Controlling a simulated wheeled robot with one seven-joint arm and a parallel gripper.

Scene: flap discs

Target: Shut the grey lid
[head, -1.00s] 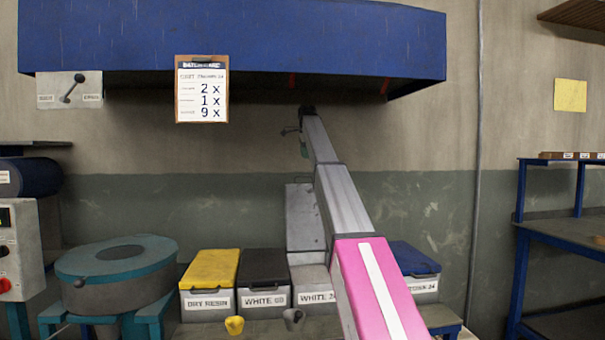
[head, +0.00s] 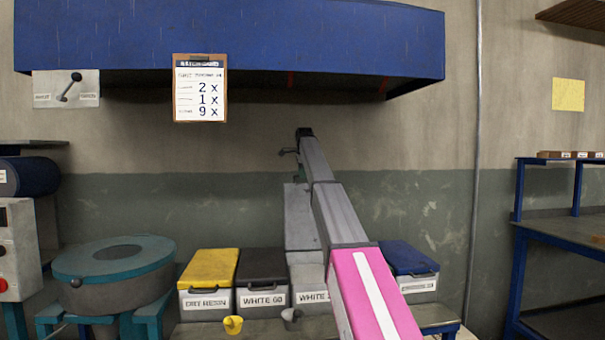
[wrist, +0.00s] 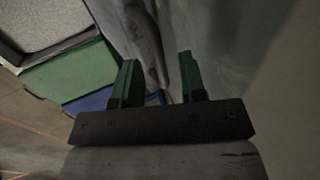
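The grey lid (head: 298,220) stands raised, roughly upright, behind the bin labelled WHITE (head: 308,279), whose label is partly covered by my arm. My gripper (wrist: 157,57) is open, its two green fingers apart with nothing clearly held between them. In the head view its end is small and partly hidden at the far end of my arm, just above the lid's top edge. In the wrist view a grey upright strip, perhaps the lid (wrist: 138,38), lies beyond and between the fingers. I cannot tell whether they touch it.
Closed bins with yellow (head: 209,268), black (head: 262,267) and blue (head: 409,259) lids stand in the row; a green lid (wrist: 75,75) shows in the wrist view. A blue hood (head: 230,40) hangs above. A round teal-topped drum (head: 113,270) stands left. The back wall is close.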

